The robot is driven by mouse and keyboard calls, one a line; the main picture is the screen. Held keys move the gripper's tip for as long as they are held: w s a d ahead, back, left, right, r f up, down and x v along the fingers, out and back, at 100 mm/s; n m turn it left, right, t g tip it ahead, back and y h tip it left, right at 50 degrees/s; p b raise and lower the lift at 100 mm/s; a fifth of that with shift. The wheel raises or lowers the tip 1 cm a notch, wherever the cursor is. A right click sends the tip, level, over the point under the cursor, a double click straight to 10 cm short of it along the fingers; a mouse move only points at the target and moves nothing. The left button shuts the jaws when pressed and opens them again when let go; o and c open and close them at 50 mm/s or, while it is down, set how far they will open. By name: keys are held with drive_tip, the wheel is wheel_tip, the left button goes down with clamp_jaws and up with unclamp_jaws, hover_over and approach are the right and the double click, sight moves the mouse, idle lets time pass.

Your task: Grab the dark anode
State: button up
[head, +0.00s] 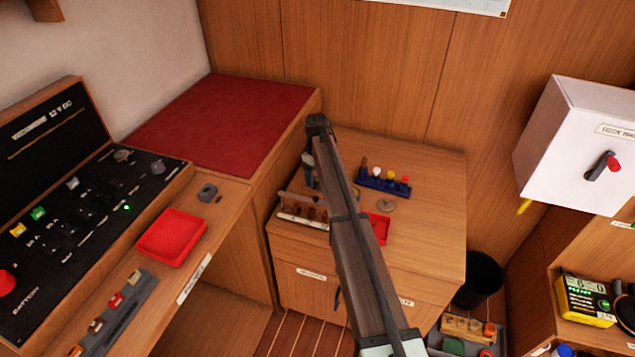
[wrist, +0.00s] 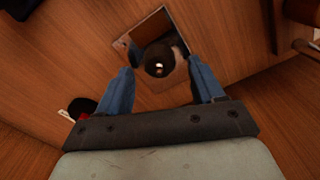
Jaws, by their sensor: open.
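In the wrist view, a dark rounded piece with a bright spot on top (wrist: 160,60), which looks like the dark anode, sits between and slightly beyond the two blue fingers of my gripper (wrist: 160,85). The fingers are spread, with a gap on each side of it. In the head view my gripper (head: 309,174) points down over the left back of the corner cabinet top (head: 430,210). My arm hides much of that area, and I cannot make out the dark piece there.
A wooden rack (head: 303,208) stands near the gripper, at the front left. A raised red-topped surface (head: 225,120) borders the cabinet's left.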

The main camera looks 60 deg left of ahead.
drive_tip(key=shift+f, duration=0.45)
drive_tip(key=shift+c, duration=0.2)
drive_tip(key=c, duration=1.2)
drive_tip(key=shift+r, duration=0.1)
